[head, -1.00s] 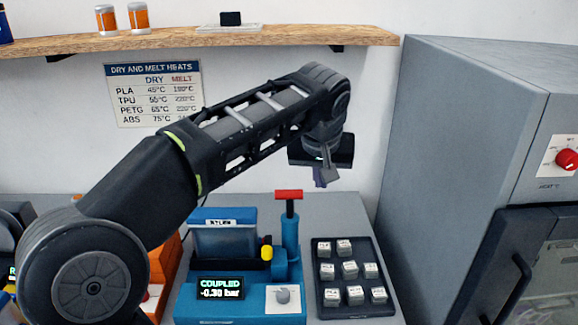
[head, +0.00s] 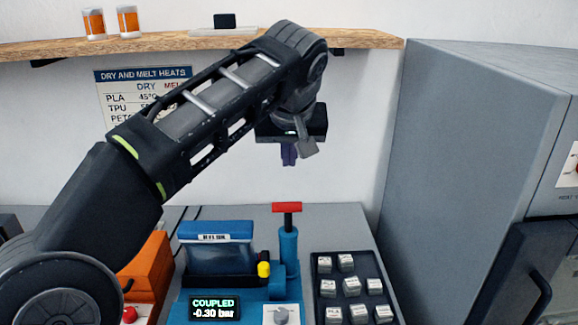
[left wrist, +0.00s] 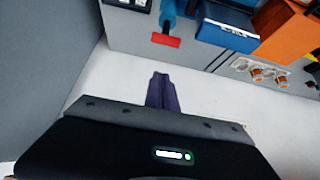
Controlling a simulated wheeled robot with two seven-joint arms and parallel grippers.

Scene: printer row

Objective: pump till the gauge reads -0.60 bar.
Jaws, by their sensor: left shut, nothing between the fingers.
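The blue pump (head: 289,247) stands upright with a red T-handle (head: 287,207) on top. The red handle also shows in the left wrist view (left wrist: 166,40). The gauge display (head: 213,308) on the blue station reads "COUPLED" and -0.30 bar. My left gripper (head: 289,155) is shut and empty, above the red handle and apart from it, in front of the wall. Its purple fingers show together in the left wrist view (left wrist: 161,92). My right gripper is in neither view.
A dark tray of several labelled blocks (head: 325,265) lies right of the pump. A tall grey cabinet (head: 470,130) stands at the right. A wooden shelf (head: 190,40) runs above. An orange unit (head: 148,268) stands left of the station.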

